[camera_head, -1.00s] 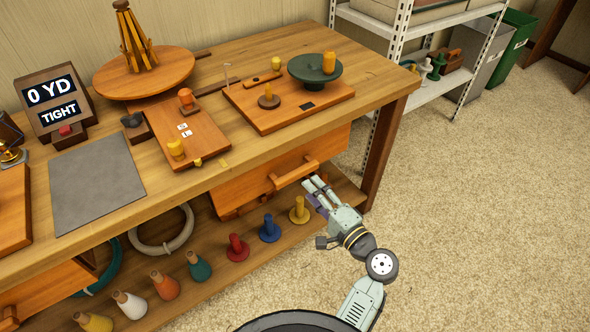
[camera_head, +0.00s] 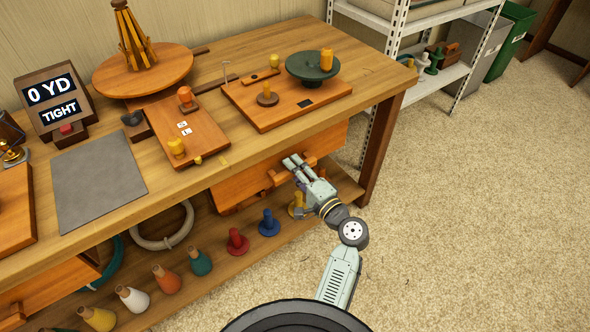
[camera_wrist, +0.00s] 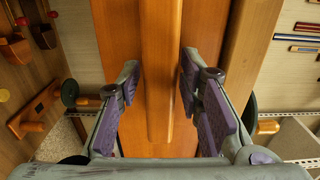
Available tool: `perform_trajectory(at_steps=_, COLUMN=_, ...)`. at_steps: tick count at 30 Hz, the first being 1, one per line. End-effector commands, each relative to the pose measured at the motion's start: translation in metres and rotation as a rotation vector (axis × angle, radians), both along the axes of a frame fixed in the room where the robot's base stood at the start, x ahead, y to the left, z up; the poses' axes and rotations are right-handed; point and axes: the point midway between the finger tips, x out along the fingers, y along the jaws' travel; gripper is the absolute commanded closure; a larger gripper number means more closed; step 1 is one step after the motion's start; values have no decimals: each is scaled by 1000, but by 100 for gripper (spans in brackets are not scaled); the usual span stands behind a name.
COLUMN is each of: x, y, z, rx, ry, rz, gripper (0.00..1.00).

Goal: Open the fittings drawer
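The wooden drawer (camera_head: 232,190) sits under the right end of the workbench, its front looking closed. Its wooden bar handle (camera_head: 276,179) is partly hidden by my gripper. My gripper (camera_head: 294,163) is at the handle, in front of the drawer. In the wrist view the handle (camera_wrist: 157,70) runs upright between the two purple-padded fingers of my gripper (camera_wrist: 158,88). The fingers are open, one on each side of the handle, with a visible gap to it on both sides.
The workbench top (camera_head: 330,110) overhangs the drawer. On the shelf below stand a yellow peg (camera_head: 296,204), a blue peg (camera_head: 269,223) and a red peg (camera_head: 237,242). The workbench leg (camera_head: 380,150) is to the right. Carpet (camera_head: 470,200) is clear to the right.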

Motion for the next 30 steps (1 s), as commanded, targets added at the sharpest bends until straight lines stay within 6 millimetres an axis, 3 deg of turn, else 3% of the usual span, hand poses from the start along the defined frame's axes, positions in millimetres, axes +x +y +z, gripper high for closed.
perform_trajectory(at_steps=14, x=0, y=0, z=0, rx=0, ry=0, rz=0, gripper=100)
perform_trajectory(at_steps=30, x=0, y=0, z=0, rx=0, ry=0, rz=0, gripper=100)
